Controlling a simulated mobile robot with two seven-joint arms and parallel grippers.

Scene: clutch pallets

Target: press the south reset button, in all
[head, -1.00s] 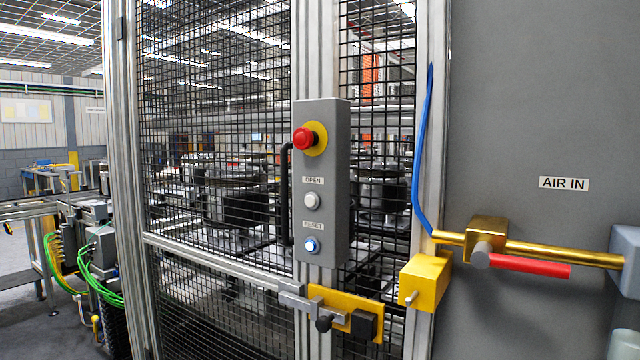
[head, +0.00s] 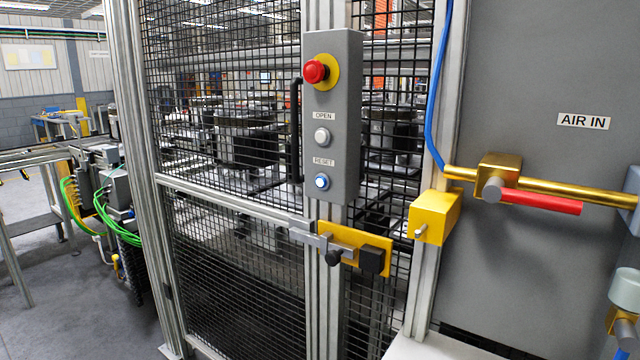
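The reset button (head: 322,181) is a round button lit blue-white, under a RESET label. It sits lowest on a grey control box (head: 346,130) fixed to the post of a mesh guard door. Above it are a white button (head: 322,137) under an OPEN label and a red mushroom button (head: 315,71) on a yellow ring. No marking reading south shows. Neither of my grippers is in view.
A black door handle (head: 295,130) stands left of the box. Below is a latch with a yellow plate (head: 352,246). At right, a brass air pipe (head: 570,193) with a red lever (head: 540,201) and a yellow block (head: 435,217) stick out. Open floor (head: 75,310) lies at left.

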